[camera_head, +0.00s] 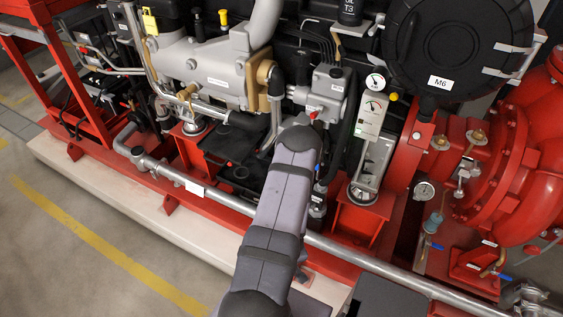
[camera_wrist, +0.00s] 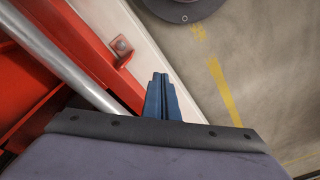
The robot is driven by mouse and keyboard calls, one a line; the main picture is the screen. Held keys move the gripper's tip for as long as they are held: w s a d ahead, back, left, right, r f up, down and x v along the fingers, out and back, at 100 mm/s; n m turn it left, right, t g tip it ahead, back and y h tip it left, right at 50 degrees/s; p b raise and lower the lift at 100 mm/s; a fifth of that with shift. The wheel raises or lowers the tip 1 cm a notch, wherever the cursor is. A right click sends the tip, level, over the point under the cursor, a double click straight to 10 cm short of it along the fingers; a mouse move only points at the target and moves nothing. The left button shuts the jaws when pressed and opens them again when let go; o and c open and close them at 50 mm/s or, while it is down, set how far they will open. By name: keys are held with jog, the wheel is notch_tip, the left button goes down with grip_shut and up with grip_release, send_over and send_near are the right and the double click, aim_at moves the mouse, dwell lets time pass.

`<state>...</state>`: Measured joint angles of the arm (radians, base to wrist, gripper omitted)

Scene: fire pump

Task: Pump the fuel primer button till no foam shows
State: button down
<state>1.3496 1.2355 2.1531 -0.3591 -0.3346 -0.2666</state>
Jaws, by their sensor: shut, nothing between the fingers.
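My gripper shows in the wrist view as two blue fingers (camera_wrist: 161,97), shut together with nothing between them. They point over the edge between the white plinth and the floor, touching nothing that I can see. In the head view my grey arm reaches up over the front pipe towards the engine, and the gripper itself is hidden. A grey block (camera_head: 325,90) with a black cap (camera_head: 336,72) and a small red part (camera_head: 313,115) sits just beyond the arm's bend. I cannot tell for certain which part is the fuel primer button. No foam can be made out.
A long silver pipe (camera_head: 380,266) runs along the front of the red frame (camera_head: 358,222). A gauge panel (camera_head: 371,116) stands right of the grey block, and a large red pump casing (camera_head: 535,165) is at the right. Bare floor (camera_head: 60,225) is free in front of the plinth.

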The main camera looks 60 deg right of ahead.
jog(key=w+d+r+n+t+h, duration=0.2)
jog(key=w+d+r+t+h, duration=0.1)
jog(key=w+d, duration=0.3)
jog(key=w+d+r+n+t+h, duration=0.2)
jog(key=w+d+r+h, duration=0.15)
jog(key=d, duration=0.45)
jog(key=w+d+r+n+t+h, duration=0.2)
jog(key=w+r+t, duration=0.1)
jog(key=r, duration=0.5)
jog(key=w+d+r+n+t+h, duration=0.2)
jog(key=w+d+r+n+h, duration=0.1)
jog(key=r, duration=0.5)
jog(key=shift+d+t, duration=0.2)
jog(key=shift+t, duration=0.2)
jog(key=shift+d, duration=0.15)
jog(key=d+b, duration=0.3)
jog(key=d, duration=0.5)
jog(key=shift+d, duration=0.25)
